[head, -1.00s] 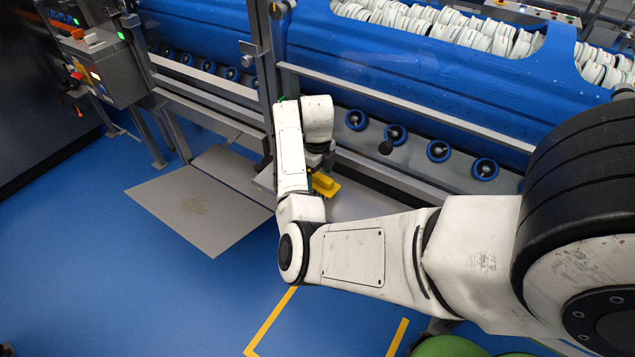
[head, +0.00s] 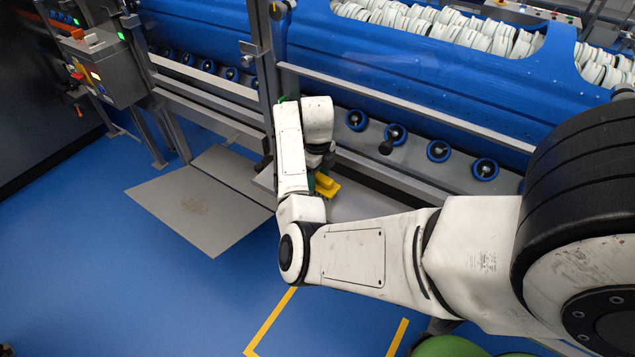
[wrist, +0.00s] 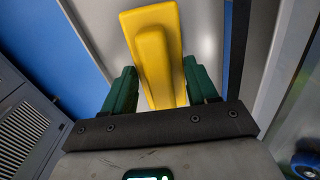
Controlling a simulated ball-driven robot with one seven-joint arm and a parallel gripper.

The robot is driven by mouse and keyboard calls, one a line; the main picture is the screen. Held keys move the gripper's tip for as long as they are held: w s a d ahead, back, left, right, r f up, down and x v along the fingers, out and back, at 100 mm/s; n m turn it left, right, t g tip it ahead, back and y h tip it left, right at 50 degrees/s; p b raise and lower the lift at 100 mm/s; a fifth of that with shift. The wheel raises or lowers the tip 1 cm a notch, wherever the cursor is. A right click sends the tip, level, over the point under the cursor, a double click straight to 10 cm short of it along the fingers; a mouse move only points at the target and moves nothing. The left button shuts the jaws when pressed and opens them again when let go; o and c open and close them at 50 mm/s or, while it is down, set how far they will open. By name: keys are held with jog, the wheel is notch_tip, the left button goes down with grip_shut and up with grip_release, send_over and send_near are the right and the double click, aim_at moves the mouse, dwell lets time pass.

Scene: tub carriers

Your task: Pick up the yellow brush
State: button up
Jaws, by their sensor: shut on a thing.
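The yellow brush (wrist: 157,62) is in the wrist view, between the two green fingers of my gripper (wrist: 160,88). My gripper is shut on it. In the head view a yellow part of the brush (head: 327,186) shows just below the end of my arm, over a grey plate. My arm hides the rest of the brush and most of my gripper there. I cannot tell whether the brush touches the plate.
A blue machine (head: 420,85) with a row of blue-rimmed rollers stands behind my arm. A steel post (head: 264,70) rises close to the left of my arm. A grey floor plate (head: 200,208) lies to the left.

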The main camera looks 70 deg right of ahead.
jog(key=shift+r, duration=0.15)
jog(key=shift+r, duration=0.6)
jog(key=s+a+r+p, duration=0.3)
jog(key=s+a+r, duration=0.6)
jog(key=s+r, duration=0.1)
jog(key=shift+a+r+p, duration=0.35)
jog(key=shift+a+r, duration=0.05)
jog(key=shift+r, duration=0.35)
